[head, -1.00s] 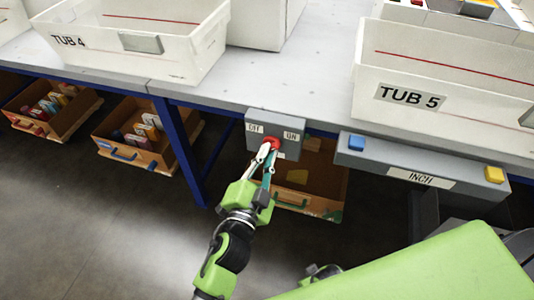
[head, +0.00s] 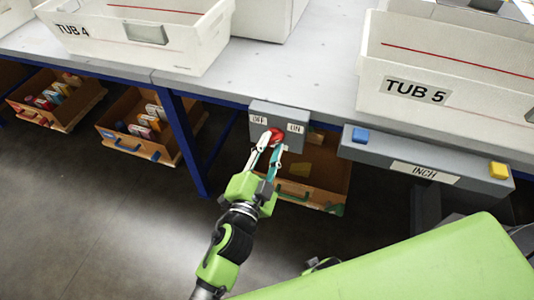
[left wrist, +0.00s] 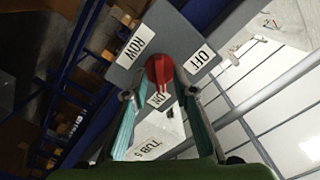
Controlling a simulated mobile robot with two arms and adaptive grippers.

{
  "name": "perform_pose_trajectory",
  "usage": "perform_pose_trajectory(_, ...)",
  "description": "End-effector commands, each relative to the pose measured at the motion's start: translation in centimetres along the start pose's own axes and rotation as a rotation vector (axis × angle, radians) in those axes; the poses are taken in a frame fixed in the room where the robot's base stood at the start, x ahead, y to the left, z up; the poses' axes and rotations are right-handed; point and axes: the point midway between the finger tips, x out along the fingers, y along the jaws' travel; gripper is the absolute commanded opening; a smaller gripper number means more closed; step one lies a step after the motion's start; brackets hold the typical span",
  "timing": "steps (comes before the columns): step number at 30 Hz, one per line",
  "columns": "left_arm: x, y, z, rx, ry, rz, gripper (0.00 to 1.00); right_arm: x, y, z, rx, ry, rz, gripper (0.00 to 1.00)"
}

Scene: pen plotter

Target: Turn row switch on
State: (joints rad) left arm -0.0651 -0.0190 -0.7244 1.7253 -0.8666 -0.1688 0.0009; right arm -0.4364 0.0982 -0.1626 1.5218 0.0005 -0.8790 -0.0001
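The row switch is a grey box on the table's front edge, with a red knob (head: 277,136) between an OFF label (head: 259,119) and an ON label (head: 296,128). In the left wrist view the red knob (left wrist: 160,69) has its pointer turned toward the ON label (left wrist: 158,99); the ROW label (left wrist: 136,46) also shows. My left gripper (head: 270,146) is at the knob. In the left wrist view its fingers (left wrist: 160,96) are spread, one on each side of the knob, with gaps visible.
A grey INCH panel (head: 380,160) with blue and yellow buttons is right of the switch. Tub 4 (head: 185,50) and tub 5 (head: 460,100) stand on the table (head: 240,75). Wooden drawers (head: 140,150) hang below. A blue leg (head: 188,145) is left of the switch.

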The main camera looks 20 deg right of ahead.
Motion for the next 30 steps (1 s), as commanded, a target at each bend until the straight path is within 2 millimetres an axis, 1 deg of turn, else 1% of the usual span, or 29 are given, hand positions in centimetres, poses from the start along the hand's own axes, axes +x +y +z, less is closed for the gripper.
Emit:
perform_pose_trajectory(5,-2.4,0.1,0.1,-0.001,-0.003,0.002,0.26,0.0,0.1,0.0,0.000,0.000,0.001,0.00)
perform_pose_trajectory(9,-5.5,0.2,0.1,-0.002,-0.003,0.003,0.26,0.0,0.1,0.0,0.000,0.000,0.002,0.00)
perform_pose_trajectory(15,-9.4,0.1,0.1,-0.001,-0.002,0.002,0.26,0.0,0.1,0.0,0.000,0.000,0.002,0.00)
perform_pose_trajectory(18,-10.6,0.1,0.1,0.000,-0.001,0.001,0.26,0.0,0.2,0.0,0.000,0.000,0.002,0.00)
perform_pose_trajectory(21,-11.4,0.0,0.0,0.000,-0.001,0.000,0.26,0.0,0.2,0.0,0.000,0.000,0.002,0.00)
perform_pose_trajectory(24,-11.8,0.0,0.0,0.001,0.000,0.000,0.26,0.0,0.2,0.0,0.000,0.000,0.003,0.00)
perform_pose_trajectory(30,-11.8,0.0,0.0,0.001,0.001,0.000,0.26,0.0,0.2,-0.1,0.000,0.000,0.003,0.00)
